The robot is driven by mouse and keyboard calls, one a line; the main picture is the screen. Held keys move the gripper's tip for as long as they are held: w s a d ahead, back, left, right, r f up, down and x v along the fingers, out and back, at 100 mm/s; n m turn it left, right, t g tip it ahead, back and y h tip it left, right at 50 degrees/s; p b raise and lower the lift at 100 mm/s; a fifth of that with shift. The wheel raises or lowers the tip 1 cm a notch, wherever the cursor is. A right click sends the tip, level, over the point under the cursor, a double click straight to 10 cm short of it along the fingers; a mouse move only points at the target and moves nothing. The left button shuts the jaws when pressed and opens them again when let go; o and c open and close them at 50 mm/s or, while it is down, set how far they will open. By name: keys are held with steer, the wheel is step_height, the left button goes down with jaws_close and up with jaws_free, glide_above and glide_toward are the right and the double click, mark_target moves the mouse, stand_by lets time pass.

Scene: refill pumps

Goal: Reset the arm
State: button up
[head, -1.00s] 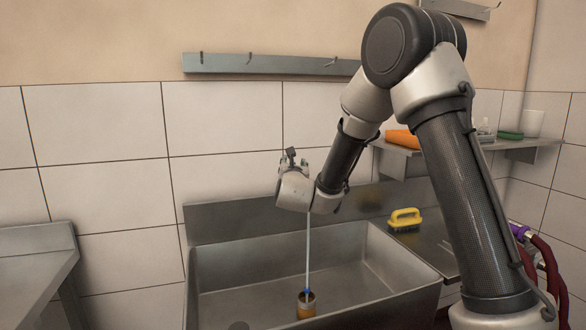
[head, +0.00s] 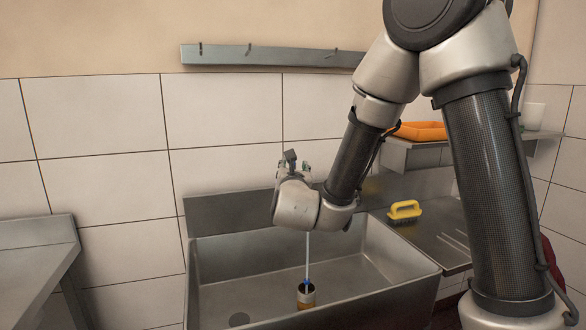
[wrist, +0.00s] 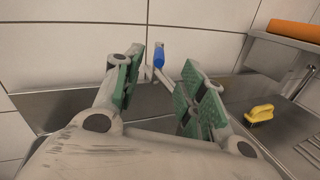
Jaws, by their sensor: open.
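My gripper (head: 291,163) is above the back part of the sink, its fingers pointing up and toward the tiled wall. In the wrist view the green-padded fingers (wrist: 160,72) are spread apart. A blue piece with a white part (wrist: 159,56) shows in the gap beyond them; I see no grip on it. In the head view a small brownish container (head: 306,296) stands in the sink, with a blue part at its mouth and a thin pale rod (head: 308,248) rising from it. The rod's top is hidden behind my wrist.
The steel sink (head: 215,300) has a drainboard at right with a yellow brush (head: 405,210). A hook rail (head: 270,55) is on the wall. A steel counter (head: 35,255) stands at left.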

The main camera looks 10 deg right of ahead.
steer(key=shift+d, duration=0.1)
steer(key=s+d+r+m+g+h, duration=0.25)
steer(key=d+m+h, duration=0.2)
steer(key=d, duration=0.35)
steer(key=s+d+r+m+g+h, duration=0.1)
steer(key=d+r+m+g+h, duration=0.15)
steer(key=d+r+m, duration=0.4)
steer(key=s+d+f+m+g+h, duration=0.2)
steer(key=s+d+m+g, duration=0.35)
steer(key=s+d, duration=0.55)
steer(key=s+d+f+m+g+y, duration=0.2)
steer(key=s+d+m, duration=0.1)
steer(key=s+m, duration=0.25)
steer(key=s+d+f+m+g+y, duration=0.3)
steer(key=s+m, duration=0.1)
steer(key=s, duration=0.3)
steer(key=s+a+f+m+t+y, duration=0.2)
steer(key=s+a+f+m+y, duration=0.1)
steer(key=s+a+m+y, duration=0.2)
steer(key=s+a+y, duration=0.2)
steer(key=a, duration=0.2)
steer(key=shift+s+a+f+m, duration=0.3)
steer(key=shift+s+m, duration=0.05)
steer(key=shift+m, duration=0.05)
